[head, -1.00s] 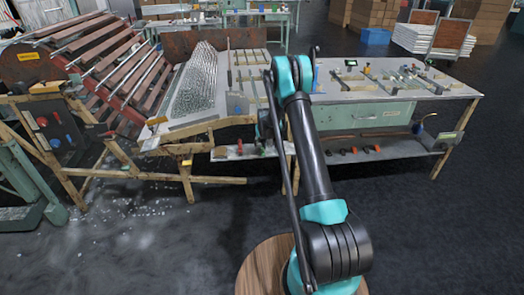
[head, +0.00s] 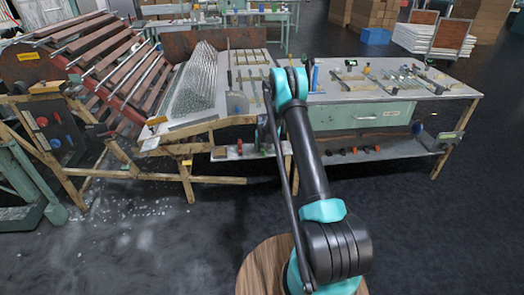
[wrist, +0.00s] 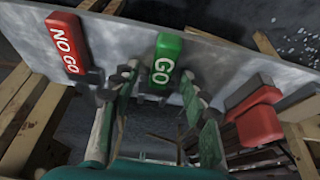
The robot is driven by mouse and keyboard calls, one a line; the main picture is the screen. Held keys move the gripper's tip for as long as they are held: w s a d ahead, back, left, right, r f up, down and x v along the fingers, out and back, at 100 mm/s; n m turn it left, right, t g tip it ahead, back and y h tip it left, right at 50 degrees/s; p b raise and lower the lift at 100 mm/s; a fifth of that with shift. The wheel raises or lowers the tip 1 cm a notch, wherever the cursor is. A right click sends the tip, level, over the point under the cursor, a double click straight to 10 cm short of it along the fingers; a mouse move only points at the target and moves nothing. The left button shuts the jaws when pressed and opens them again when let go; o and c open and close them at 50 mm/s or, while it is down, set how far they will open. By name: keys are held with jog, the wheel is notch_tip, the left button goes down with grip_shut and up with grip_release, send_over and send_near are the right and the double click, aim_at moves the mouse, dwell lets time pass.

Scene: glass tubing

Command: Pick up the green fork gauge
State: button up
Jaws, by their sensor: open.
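The green fork gauge (wrist: 164,60), marked GO, lies on a pale grey metal surface in the wrist view, with dark prongs at its lower end. My gripper (wrist: 158,92) is open, with one finger on each side of the green gauge's lower part. I cannot tell whether the fingers touch it. A red gauge (wrist: 66,42) marked NO GO lies to the left of it, outside the fingers. In the head view my arm covers most of the gripper's area, and I cannot make out the green gauge clearly there.
A red block with grey parts (wrist: 258,127) sits close to the right finger. Wooden beams show beyond the surface edge. In the head view, a long workbench (head: 440,92) carries several tools, and a slatted rack (head: 105,60) stands at the left.

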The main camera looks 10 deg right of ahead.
jog(key=shift+f, duration=0.1)
dwell(0.3)
grip_shut()
